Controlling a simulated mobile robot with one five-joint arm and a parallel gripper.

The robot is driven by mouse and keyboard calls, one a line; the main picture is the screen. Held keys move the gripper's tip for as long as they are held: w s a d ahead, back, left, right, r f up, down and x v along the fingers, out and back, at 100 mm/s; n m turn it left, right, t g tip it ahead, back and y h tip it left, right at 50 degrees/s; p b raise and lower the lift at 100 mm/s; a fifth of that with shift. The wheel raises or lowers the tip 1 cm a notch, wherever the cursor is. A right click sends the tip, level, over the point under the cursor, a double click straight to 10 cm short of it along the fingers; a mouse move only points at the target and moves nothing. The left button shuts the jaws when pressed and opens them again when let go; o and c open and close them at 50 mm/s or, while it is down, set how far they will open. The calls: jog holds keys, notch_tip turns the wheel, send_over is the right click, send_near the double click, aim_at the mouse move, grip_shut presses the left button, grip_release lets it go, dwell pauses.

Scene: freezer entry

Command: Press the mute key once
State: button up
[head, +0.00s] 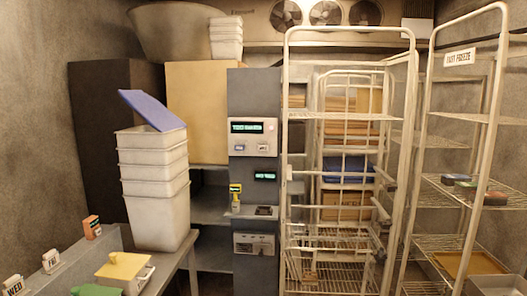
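A tall dark grey control column (254,88) stands upright in the middle of the head view. Its upper panel (253,137) is light, with a lit green display. Below the display are two small keys side by side, a left key (239,149) and a right key (264,149). Their labels are too small to read, so I cannot tell which is the mute key. A second green display (264,176) sits lower down, and a further light panel (254,244) lower still. My gripper is not in view.
A wire rack (289,120) with a gated front stands directly right of the column; another rack (414,190) is farther right. Stacked white tubs (158,215) stand on a bench at left. A yellow device (236,197) is on the column. A yellow-lidded container (124,266) is front left.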

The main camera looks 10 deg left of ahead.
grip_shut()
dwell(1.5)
